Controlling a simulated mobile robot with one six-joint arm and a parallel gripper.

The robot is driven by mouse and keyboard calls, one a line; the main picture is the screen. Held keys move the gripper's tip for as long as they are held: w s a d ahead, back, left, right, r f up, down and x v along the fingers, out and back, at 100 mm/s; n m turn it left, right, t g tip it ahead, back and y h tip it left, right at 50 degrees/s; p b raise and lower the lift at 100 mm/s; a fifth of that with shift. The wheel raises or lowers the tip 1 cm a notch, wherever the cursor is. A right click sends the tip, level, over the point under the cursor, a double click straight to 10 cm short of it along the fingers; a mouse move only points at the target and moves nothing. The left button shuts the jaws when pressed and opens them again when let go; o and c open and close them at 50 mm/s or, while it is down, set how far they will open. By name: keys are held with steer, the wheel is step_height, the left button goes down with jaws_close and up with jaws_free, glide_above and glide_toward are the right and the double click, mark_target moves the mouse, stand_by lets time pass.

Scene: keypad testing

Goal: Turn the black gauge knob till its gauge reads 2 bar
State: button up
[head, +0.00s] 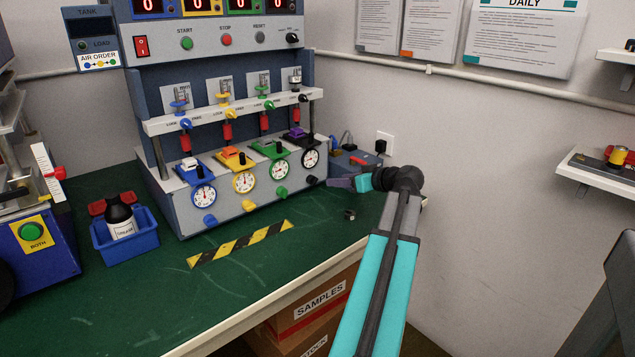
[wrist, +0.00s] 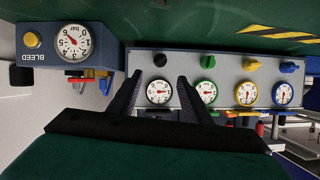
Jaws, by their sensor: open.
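The black gauge knob (head: 311,180) is at the lower right end of the test panel, under a white dial gauge (head: 311,159). The wrist view is upside down; there the black knob (wrist: 160,60) shows beyond my fingertips, and its gauge (wrist: 158,92) shows between my fingers. The needle is too small to read surely. My gripper (wrist: 158,78) is open and empty, with a finger on each side of that gauge in the picture. In the head view my gripper (head: 338,183) is just right of the black knob, apart from it as far as I can tell.
Green (head: 281,192), yellow (head: 249,205) and blue (head: 210,220) knobs sit left along the panel. A bleed box with its own gauge (wrist: 72,43) stands beside the panel. A small dark object (head: 349,214) lies on the green bench; striped tape (head: 240,243) marks its front.

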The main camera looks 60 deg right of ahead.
mark_target(316, 181)
steer(key=x, duration=1.2)
steer(key=shift+w+f, duration=0.2)
steer(key=shift+w, duration=0.1)
steer(key=c, duration=1)
steer(key=shift+a, duration=0.15)
steer(key=shift+c, duration=0.4)
